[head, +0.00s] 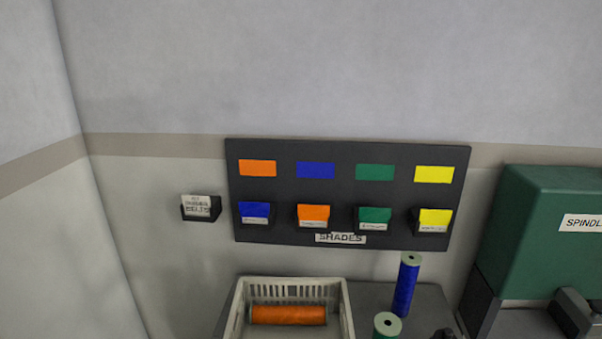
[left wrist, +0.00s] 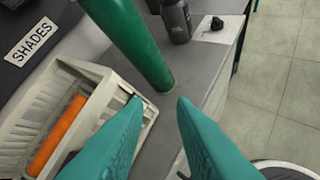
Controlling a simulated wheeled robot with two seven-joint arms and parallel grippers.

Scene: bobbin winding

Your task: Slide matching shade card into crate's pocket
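A white slatted crate (head: 345,310) stands on the grey bench with an orange spool (head: 288,315) lying in it; both show in the left wrist view too, the crate (left wrist: 100,78) and the spool (left wrist: 58,135). The crate's card pocket cannot be made out clearly. On the dark shade board (head: 345,185), holders carry a blue card (head: 255,211), an orange card (head: 314,214), a green card (head: 375,215) and a yellow card (head: 435,217). My left gripper (left wrist: 161,101) is open and empty, beside the crate in the left wrist view. My right gripper is not in view.
A blue spool (head: 407,285) and a green spool (head: 387,326) stand right of the crate; a green cylinder (left wrist: 132,40) rises just beyond my left fingers. A dark bottle (left wrist: 177,20) stands farther off. A green spindle machine (head: 545,220) is at right. A small labelled holder (head: 200,208) hangs left of the board.

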